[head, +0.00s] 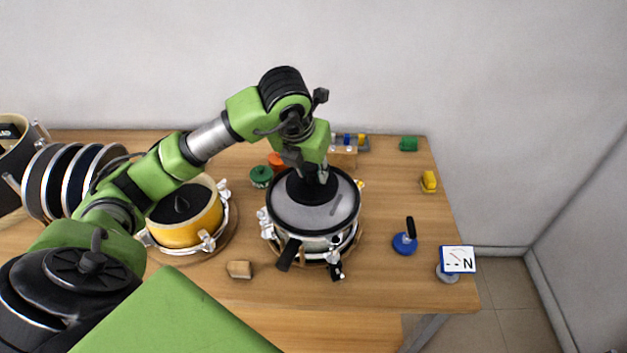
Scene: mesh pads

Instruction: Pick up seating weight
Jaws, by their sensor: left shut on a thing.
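My left gripper (311,181) reaches down over the round grey mesh-topped pot (283,217) in the middle of the table. It is shut on a dark, rounded piece (296,190) at the top of that pot. The fingers and wrist hide much of this piece, and I cannot tell whether it touches the grey surface. A blue disc with an upright black handle (405,242) stands apart on the right. I cannot tell for certain which of these is the seating weight. My right gripper is not in view.
A yellow drum (188,232) with clamps and a black cone stands left, beside a rack of discs (52,180). A wooden block (239,269) lies in front. A meter (457,260) stands at the front right corner. The table's right part has free room.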

